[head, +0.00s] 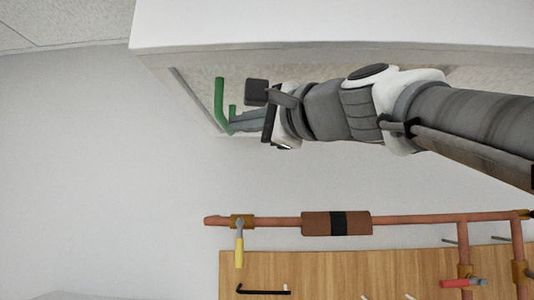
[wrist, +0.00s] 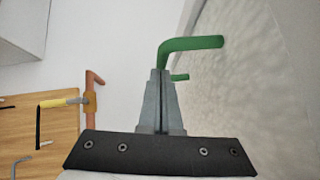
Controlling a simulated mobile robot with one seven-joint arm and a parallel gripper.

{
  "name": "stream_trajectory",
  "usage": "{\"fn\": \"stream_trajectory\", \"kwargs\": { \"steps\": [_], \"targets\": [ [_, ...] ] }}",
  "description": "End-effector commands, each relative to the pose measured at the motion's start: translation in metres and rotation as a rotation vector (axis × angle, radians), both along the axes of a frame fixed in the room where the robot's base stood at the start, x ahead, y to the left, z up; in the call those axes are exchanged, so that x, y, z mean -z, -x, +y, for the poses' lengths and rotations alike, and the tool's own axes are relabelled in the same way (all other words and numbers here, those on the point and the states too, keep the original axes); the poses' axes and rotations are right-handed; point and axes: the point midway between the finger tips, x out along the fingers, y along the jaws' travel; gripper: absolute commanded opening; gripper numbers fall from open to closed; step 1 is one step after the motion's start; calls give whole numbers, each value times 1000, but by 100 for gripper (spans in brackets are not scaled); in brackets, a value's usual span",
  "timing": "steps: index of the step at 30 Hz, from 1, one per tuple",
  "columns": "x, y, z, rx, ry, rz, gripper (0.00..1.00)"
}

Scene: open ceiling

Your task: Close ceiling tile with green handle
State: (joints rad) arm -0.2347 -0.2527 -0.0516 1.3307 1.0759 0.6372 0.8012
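The green handle (head: 219,100) is a bent bar on the left end of the ceiling tile (head: 195,95), which shows as a pale speckled panel. My gripper (head: 232,126) reaches left beneath the ceiling frame, its fingertips at the lower end of the handle. In the wrist view my gripper's fingers (wrist: 159,74) look pressed together. The handle (wrist: 192,44) rises just beyond their tips, with its shorter leg to their right. The fingers hide part of the bar, and I cannot tell whether any of it lies between them. The tile's speckled face (wrist: 225,80) is on the right.
A white ceiling frame (head: 330,25) runs along the top, close above my arm. Below, a copper pipe (head: 270,222) crosses over a wooden pegboard (head: 320,270) with hanging tools, including a yellow-handled hammer (head: 239,250). The space left of the handle is clear.

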Motion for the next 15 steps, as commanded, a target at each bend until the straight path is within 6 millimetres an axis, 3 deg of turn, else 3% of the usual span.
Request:
{"fn": "stream_trajectory", "kwargs": {
  "steps": [15],
  "targets": [
    [0, 0, 9, -4, 0, 1, 0]
  ]
}}
